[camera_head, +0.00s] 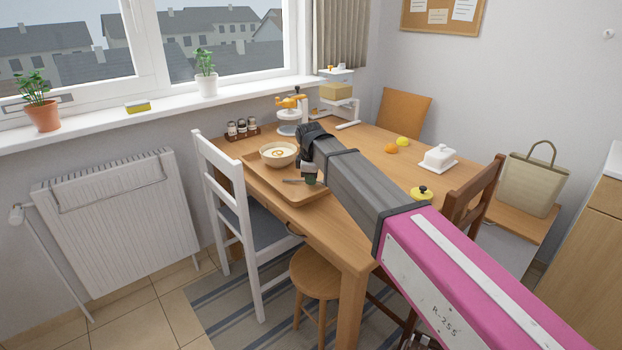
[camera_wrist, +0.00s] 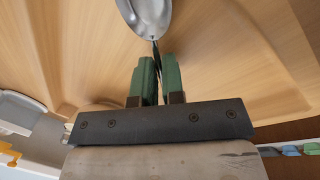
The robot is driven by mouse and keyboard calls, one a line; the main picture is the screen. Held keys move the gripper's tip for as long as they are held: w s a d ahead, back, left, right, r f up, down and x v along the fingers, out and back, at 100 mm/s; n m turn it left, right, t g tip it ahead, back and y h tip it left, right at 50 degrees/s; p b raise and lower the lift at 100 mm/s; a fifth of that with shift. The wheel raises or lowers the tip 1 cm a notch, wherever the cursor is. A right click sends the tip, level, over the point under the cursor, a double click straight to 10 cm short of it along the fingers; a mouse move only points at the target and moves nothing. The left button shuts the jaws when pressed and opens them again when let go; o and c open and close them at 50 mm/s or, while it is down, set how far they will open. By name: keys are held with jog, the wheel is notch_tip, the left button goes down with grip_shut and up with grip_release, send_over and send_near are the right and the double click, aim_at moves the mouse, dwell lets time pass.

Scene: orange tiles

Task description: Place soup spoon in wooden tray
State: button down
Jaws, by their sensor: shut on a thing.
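The soup spoon (camera_wrist: 150,14) is silvery metal. In the wrist view its bowl is at the top edge and its thin handle runs down between my green fingers. My gripper (camera_wrist: 157,62) is shut on that handle. In the head view my gripper (camera_head: 311,179) is over the wooden tray (camera_head: 307,197), and the spoon (camera_head: 292,181) sticks out to its left, low over the tray floor. I cannot tell whether the spoon touches the tray. The tray (camera_wrist: 90,60) also fills much of the wrist view. My arm hides part of the tray's right side.
A cream bowl (camera_head: 279,162) stands at the tray's far left. A shaker rack (camera_head: 243,131) and an orange-topped juicer (camera_head: 290,115) stand behind. A butter dish (camera_head: 438,159), fruit (camera_head: 391,149) and a yellow pot (camera_head: 422,194) are right of my arm. A white chair (camera_head: 235,195) stands left.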

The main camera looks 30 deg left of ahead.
jog(key=shift+f, duration=0.15)
jog(key=c, duration=1.2)
grip_release()
jog(key=r, duration=0.4)
jog(key=s+r, duration=0.1)
jog(key=r, duration=0.3)
jog(key=s+d+r, duration=0.1)
jog(key=r, duration=0.3)
jog(key=shift+s, duration=0.1)
